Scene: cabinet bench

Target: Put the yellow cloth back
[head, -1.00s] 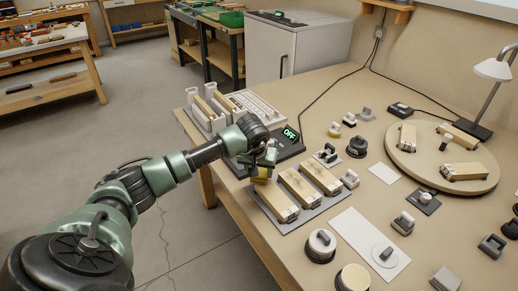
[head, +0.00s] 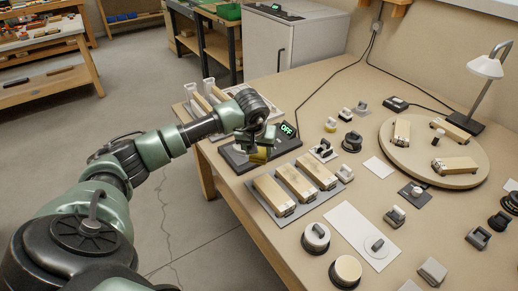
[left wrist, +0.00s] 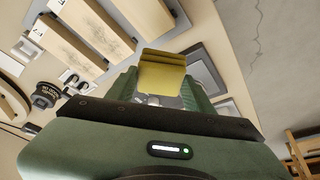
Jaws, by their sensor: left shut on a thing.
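My left gripper (head: 262,146) is shut on the yellow cloth (head: 258,157), a small folded piece. In the head view it is over or near the dark device with the green OFF display (head: 287,129), beyond the grey mat. I cannot tell exactly how high the cloth is held. In the left wrist view the yellow cloth (left wrist: 163,73) sticks out between the green fingers (left wrist: 165,95). My right gripper is not in view.
Three wooden blocks (head: 296,181) lie on the grey mat (head: 257,199) at the bench's near-left edge. A rack (head: 210,91) stands behind my gripper. A round board (head: 459,181) with blocks and a lamp (head: 486,68) are at the right. Small knobbed pieces crowd the front right.

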